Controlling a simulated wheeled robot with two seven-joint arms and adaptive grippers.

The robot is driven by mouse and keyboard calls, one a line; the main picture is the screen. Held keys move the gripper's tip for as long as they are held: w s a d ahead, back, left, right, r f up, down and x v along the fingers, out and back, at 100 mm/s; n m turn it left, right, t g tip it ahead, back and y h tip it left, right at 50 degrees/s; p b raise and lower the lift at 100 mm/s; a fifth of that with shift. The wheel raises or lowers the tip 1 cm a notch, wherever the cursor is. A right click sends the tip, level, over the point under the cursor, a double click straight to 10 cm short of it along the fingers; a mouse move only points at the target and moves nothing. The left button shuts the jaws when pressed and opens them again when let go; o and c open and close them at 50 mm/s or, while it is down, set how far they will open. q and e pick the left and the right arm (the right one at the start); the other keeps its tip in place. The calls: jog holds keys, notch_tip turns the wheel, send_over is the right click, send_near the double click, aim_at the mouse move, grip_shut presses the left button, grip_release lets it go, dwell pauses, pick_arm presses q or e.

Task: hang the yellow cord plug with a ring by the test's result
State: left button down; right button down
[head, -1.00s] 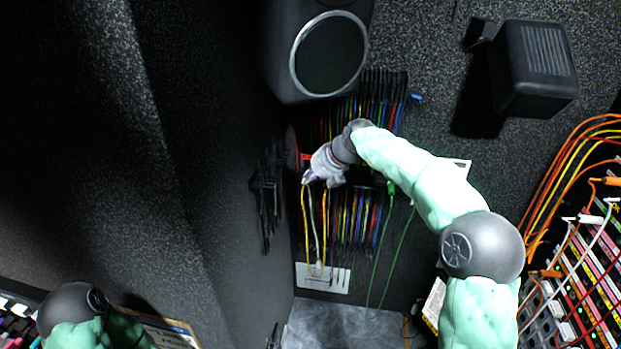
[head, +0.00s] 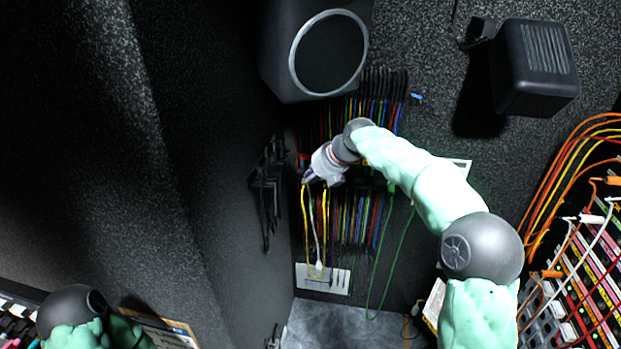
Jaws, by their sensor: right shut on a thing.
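My right gripper (head: 308,180) is at the left end of the cord rack on the back wall. It is shut on the yellow cord (head: 304,215), near its upper end. The cord hangs in a loop below the gripper, with a second yellow run (head: 325,215) to its right. The plug itself and any ring are too small or hidden by the gripper to make out. A white cord (head: 316,235) hangs between the yellow runs. A green cord (head: 380,270) hangs from the rack to the right. My left gripper is not in view; only part of my left arm shows at lower left.
Several coloured cords (head: 360,215) hang close together on the rack. A white panel (head: 310,278) with slots is below. A round-faced speaker (head: 330,52) juts out above. Black hanging items (head: 268,190) are on the left wall. A patch bay (head: 590,270) with orange cables is at right.

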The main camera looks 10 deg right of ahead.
dwell(0.4)
jog(key=shift+c, duration=0.2)
grip_release()
dwell(0.5)
jog(key=shift+s+a+f+b, duration=0.1)
jog(key=shift+s+a+b, duration=0.2)
jog(key=shift+s+b, duration=0.55)
jog(key=shift+s+a+b, duration=0.3)
jog(key=shift+s+b, duration=0.35)
jog(key=shift+b, duration=0.25)
jog(key=s+b, duration=0.1)
jog(key=s+a+b, duration=0.1)
jog(key=s, duration=0.1)
jog(key=s+a+b, duration=0.1)
jog(key=shift+s+b, duration=0.25)
jog(key=shift+b, duration=0.1)
dwell(0.4)
